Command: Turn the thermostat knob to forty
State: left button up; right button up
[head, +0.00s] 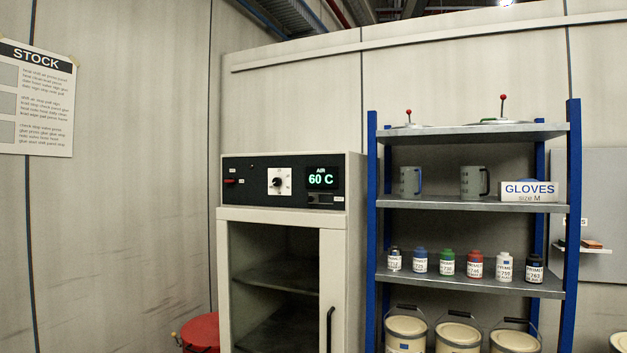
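The thermostat knob (278,181) is a small dark knob on a white dial plate, in the middle of the black control panel (262,198) on top of a cream oven cabinet (338,260). The dial marks are too small to read, and I cannot tell where the knob points. To its right a display (321,178) reads "AIR 60 C" in green. A red switch (231,181) sits at the panel's left. Neither of my grippers shows in the head view.
A blue-posted shelf rack (372,235) stands close on the cabinet's right, with mugs, a GLOVES box (529,190) and several small bottles. Cream pails (458,337) stand below. A red drum (202,331) is at the cabinet's lower left. The cabinet's front shows unobstructed.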

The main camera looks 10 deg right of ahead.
aim_at(276, 182)
jog(key=i+j+u, duration=0.2)
jog(key=i, duration=0.4)
jog(key=i+u, duration=0.2)
jog(key=i, duration=0.4)
